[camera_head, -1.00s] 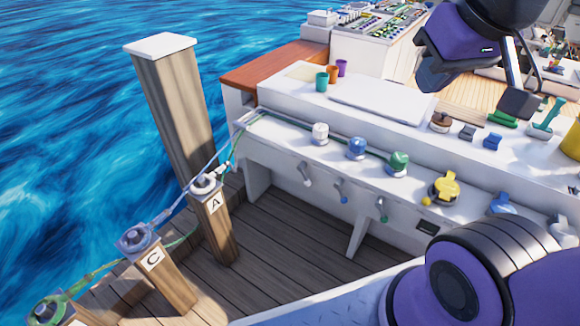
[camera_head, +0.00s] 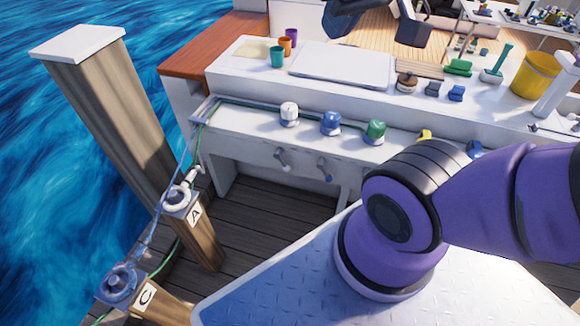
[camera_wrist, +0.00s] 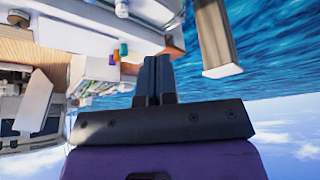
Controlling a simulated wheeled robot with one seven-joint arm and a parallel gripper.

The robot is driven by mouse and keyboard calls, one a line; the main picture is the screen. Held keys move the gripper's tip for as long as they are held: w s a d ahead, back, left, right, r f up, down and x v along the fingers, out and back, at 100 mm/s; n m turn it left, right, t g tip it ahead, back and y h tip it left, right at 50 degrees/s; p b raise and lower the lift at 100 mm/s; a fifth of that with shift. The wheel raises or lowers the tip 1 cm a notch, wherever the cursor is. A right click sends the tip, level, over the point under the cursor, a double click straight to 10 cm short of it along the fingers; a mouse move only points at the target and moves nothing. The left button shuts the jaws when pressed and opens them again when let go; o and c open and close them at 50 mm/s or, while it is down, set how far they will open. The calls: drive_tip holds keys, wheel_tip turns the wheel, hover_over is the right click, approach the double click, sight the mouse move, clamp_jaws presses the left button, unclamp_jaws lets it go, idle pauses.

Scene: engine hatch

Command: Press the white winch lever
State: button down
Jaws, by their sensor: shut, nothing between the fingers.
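The white winch (camera_head: 289,113) stands on the ledge of the white console in the head view. The white lever (camera_head: 283,158) hangs from the console's front face below it. A blue lever (camera_head: 325,170) hangs to its right. My gripper (camera_wrist: 158,80) shows in the wrist view with its two black fingers together and nothing between them. In the head view only dark parts of the arm's end show at the top edge, well above the console and away from the white lever. The levers cannot be made out in the wrist view.
A blue winch (camera_head: 330,123) and a green winch (camera_head: 375,132) stand right of the white one. Cups (camera_head: 278,57), a white board (camera_head: 343,64) and a yellow bucket (camera_head: 535,75) sit on the upper counter. Wooden posts (camera_head: 120,120) stand at left. My purple arm hides the console's right part.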

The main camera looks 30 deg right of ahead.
drive_tip(key=w+d+f+m+h, duration=0.15)
drive_tip(key=w+d, duration=0.35)
drive_tip(key=w, duration=0.7)
drive_tip(key=m, duration=0.4)
hover_over(289, 168)
drive_tip(key=s+d, duration=0.1)
drive_tip(key=s, duration=0.3)
wheel_tip(289, 168, down, 21)
drive_tip(key=w+d+f+m+t+y, duration=0.1)
drive_tip(key=d+f, duration=0.1)
drive_tip(key=f, duration=0.8)
drive_tip(key=w+d+f+m, duration=0.1)
drive_tip(key=d+f, duration=0.2)
drive_tip(key=f, duration=0.7)
drive_tip(key=s+a+f+m+t+y, duration=0.1)
drive_tip(key=s+f, duration=0.3)
drive_tip(key=f, duration=0.7)
drive_tip(key=s+a+f+m+y, duration=0.1)
drive_tip(key=s+f, duration=0.3)
drive_tip(key=f, duration=0.7)
drive_tip(key=shift+m+t+y, duration=0.4)
drive_tip(key=shift+m+y, duration=0.45)
drive_tip(key=shift+s, duration=0.1)
drive_tip(key=x, duration=1.4)
drive_tip(key=shift+d+f, duration=0.1)
drive_tip(key=shift+d, duration=0.05)
